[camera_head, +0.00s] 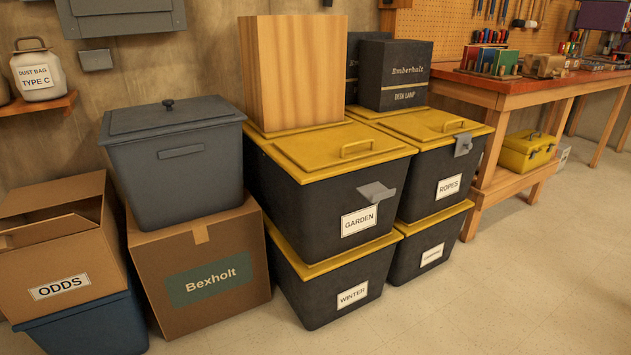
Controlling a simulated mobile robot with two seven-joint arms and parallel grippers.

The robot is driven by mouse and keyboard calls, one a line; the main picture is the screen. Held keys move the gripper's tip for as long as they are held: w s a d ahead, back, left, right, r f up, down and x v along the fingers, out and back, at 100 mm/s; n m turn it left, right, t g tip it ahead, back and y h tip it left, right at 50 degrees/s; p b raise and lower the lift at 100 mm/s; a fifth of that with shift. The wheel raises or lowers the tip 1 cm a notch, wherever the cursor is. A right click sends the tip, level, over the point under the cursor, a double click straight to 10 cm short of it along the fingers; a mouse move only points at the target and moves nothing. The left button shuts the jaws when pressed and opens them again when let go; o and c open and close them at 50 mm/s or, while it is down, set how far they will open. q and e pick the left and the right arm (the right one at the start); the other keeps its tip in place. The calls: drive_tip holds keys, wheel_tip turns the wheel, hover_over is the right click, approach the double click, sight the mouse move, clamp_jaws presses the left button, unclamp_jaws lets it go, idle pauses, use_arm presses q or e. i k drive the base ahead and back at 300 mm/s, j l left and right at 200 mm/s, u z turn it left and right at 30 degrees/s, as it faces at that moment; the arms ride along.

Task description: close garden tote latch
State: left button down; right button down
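The garden tote (310,213) is a dark bin with a yellow lid (335,150) and a white GARDEN label (359,220). It stands on the WINTER tote in the middle of the camera_head view. Its grey latch (377,192) sticks outward from the front, just under the lid's rim, swung away from the tote wall. The ROPES tote's latch (463,145), to the right, lies flat against its lid and front. Neither of my grippers shows in this view.
A wooden block (293,75) stands on the garden tote's lid. The WINTER tote (330,291) is below. A Bexholt box (205,280) and grey bin (175,170) stand left. A workbench (535,90) is at right. The floor (500,290) in front is clear.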

sight(375, 192)
drive_tip(key=i+u, duration=0.25)
drive_tip(key=i, duration=1.2)
